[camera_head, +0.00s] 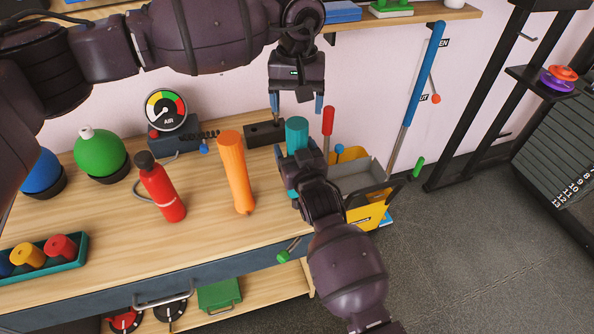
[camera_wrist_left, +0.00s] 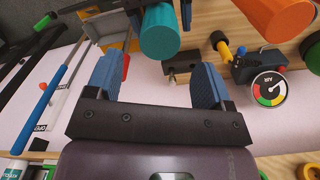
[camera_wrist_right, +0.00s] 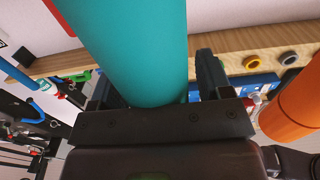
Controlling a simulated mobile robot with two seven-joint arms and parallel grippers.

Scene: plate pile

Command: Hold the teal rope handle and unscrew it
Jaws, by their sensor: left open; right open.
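The teal rope handle (camera_head: 297,130) is an upright teal cylinder near the right end of the bench, partly hidden by my right gripper (camera_head: 300,165). In the right wrist view the handle (camera_wrist_right: 135,45) fills the space between the two open fingers of that gripper. I cannot tell whether the fingers touch it. My left gripper (camera_head: 297,103) is open and empty above the handle, fingers pointing down. In the left wrist view the handle's round end (camera_wrist_left: 160,35) lies beyond the open blue fingertips, apart from them.
An orange cylinder (camera_head: 233,165) and a red extinguisher-like bottle (camera_head: 162,190) stand left of the handle. A black block (camera_head: 264,134) and an air gauge (camera_head: 166,109) are behind. A yellow bucket (camera_head: 372,213) stands at the bench's right end. Open floor (camera_head: 470,240) lies right.

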